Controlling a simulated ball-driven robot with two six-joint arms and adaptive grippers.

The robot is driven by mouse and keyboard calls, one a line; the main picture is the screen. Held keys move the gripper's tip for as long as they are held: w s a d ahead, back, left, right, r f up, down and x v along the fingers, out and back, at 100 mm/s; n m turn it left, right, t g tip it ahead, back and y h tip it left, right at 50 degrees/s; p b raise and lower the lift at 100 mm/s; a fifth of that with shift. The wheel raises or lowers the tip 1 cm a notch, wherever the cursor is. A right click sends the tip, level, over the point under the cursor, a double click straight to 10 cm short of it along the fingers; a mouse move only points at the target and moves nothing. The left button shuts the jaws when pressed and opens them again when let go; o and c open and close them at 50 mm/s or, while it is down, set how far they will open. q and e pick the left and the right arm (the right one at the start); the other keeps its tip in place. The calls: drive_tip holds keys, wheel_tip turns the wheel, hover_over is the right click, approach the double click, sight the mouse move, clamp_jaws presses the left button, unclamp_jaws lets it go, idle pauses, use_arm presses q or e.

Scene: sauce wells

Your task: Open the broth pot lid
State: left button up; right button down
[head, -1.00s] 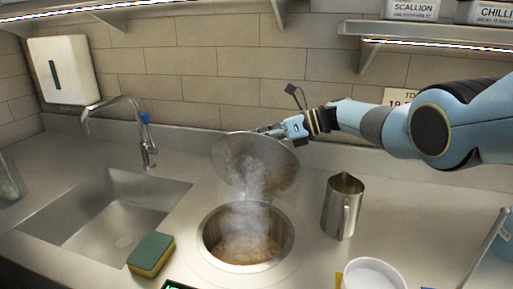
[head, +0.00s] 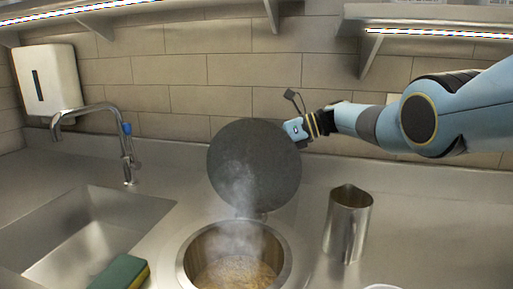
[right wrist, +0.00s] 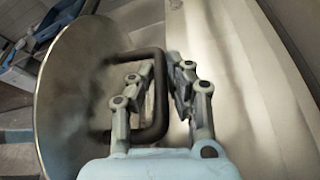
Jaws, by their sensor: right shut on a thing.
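The broth pot (head: 184,262) is sunk in the counter, with steaming brown broth inside. Its round lid (head: 253,168) stands nearly upright at the back rim, its dark underside facing the head camera. My right gripper (head: 299,133) is at the lid's upper right edge, its fingertips hidden behind the lid. In the right wrist view, the right gripper (right wrist: 161,85) is shut on the dark lid handle (right wrist: 158,118), with the bar between its fingers. The lid's outer face (right wrist: 75,90) fills the left there. My left gripper is not in view.
A metal jug (head: 347,225) stands right of the pot. A sponge (head: 122,272) lies at lower left by the sink (head: 95,225) and its faucet (head: 125,145). A tiled wall (head: 225,70) and shelf (head: 430,12) are behind and above.

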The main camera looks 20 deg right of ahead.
drive_tip(key=c, duration=1.3)
unclamp_jaws()
drive_tip(key=shift+c, duration=0.2)
drive_tip(key=v, duration=1.2)
